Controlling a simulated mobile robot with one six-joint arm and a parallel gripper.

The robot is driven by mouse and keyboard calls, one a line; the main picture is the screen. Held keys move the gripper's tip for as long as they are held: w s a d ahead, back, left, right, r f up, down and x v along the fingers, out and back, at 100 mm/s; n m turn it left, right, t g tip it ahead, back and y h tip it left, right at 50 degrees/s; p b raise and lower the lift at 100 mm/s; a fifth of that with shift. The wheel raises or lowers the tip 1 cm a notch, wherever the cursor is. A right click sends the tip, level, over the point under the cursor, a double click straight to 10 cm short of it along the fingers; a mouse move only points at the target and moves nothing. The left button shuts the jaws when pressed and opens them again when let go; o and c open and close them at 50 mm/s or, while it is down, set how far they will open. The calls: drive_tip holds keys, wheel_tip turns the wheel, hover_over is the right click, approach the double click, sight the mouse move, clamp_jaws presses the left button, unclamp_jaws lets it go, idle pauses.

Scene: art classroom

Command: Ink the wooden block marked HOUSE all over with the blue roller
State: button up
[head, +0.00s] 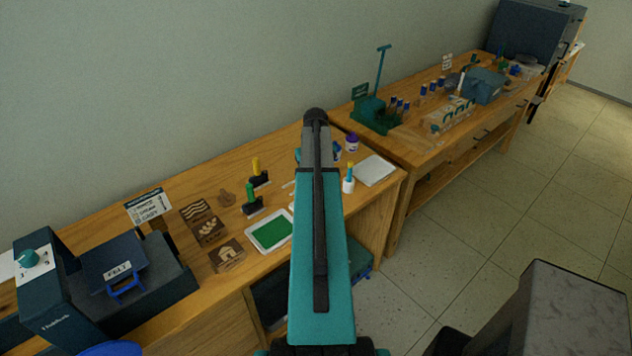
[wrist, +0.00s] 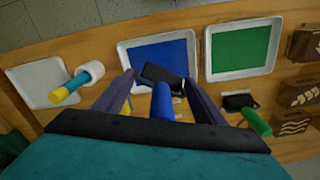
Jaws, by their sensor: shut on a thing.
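My gripper (wrist: 160,104) is shut on the blue handle of the blue roller (wrist: 163,101). The roller's dark head lies over the near edge of the blue ink tray (wrist: 160,48); I cannot tell whether it touches the ink. In the head view my arm hides the gripper, the roller and nearly all of the blue tray. The HOUSE block (head: 228,257), dark wood with a pale house shape, lies on the bench left of the green ink tray (head: 270,232). I see no ink on its face. It shows partly at the wrist view's right edge (wrist: 306,43).
Two other blocks, with leaves (head: 206,230) and waves (head: 196,208), lie behind the HOUSE block. A green-handled roller (head: 251,200) and a yellow-handled one (head: 259,173) stand near the green tray. A press (head: 115,265) is at left. A cup with a brush (head: 348,182) stands at right.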

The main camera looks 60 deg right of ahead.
drive_tip(key=shift+f, duration=0.15)
drive_tip(key=shift+f+b, duration=1.55)
drive_tip(key=shift+f, duration=1.25)
drive_tip(key=shift+s+f, duration=0.1)
drive_tip(key=shift+f, duration=0.45)
idle(0.8)
drive_tip(key=shift+r, duration=0.1)
drive_tip(key=shift+r+p, duration=1.6)
drive_tip(key=shift+r, duration=1.85)
drive_tip(key=shift+f, duration=0.1)
